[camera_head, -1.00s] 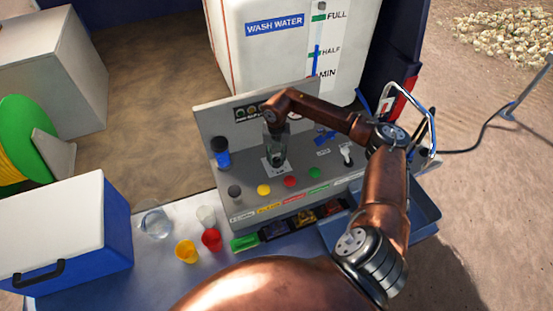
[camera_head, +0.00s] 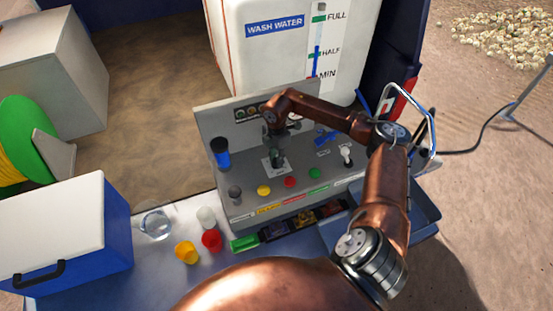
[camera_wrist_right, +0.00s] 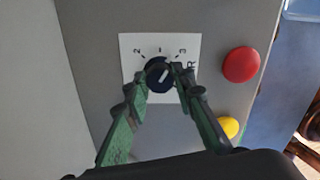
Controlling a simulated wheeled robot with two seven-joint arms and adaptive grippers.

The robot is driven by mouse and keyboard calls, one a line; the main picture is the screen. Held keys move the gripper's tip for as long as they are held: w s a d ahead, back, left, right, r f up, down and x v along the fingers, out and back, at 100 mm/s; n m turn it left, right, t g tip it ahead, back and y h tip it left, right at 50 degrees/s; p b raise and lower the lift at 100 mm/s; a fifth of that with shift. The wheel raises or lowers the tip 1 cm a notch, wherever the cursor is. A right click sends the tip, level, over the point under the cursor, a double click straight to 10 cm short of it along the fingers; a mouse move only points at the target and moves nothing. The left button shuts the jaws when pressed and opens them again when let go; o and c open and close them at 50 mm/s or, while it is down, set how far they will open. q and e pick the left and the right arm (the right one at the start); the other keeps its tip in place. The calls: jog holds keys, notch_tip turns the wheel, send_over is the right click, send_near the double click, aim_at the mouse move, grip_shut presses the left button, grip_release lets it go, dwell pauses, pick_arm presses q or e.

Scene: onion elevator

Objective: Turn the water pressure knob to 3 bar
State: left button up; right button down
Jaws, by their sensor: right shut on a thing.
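The water pressure knob (camera_wrist_right: 158,76) is a round dark knob with a white pointer line, on a white square scale plate (camera_wrist_right: 130,48). In the right wrist view its pointer slants up and right, toward the side with the 3 mark; the exact reading is hard to tell. My right gripper (camera_wrist_right: 161,80) has its green fingers on either side of the knob, shut on it. My left gripper is not in view.
Red (camera_head: 290,182), yellow (camera_head: 264,190) and green (camera_head: 315,173) buttons sit close in front of the knob. The WASH WATER tank (camera_head: 265,55) stands behind. Cups and a jug are at front left.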

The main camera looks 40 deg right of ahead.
jog(key=shift+d+r+m, duration=0.1)
jog(key=shift+m, duration=1.6)
jog(key=c, duration=1.6)
grip_release()
notch_tip(320, 180, up, 12)
jog(key=shift+f, duration=0.1)
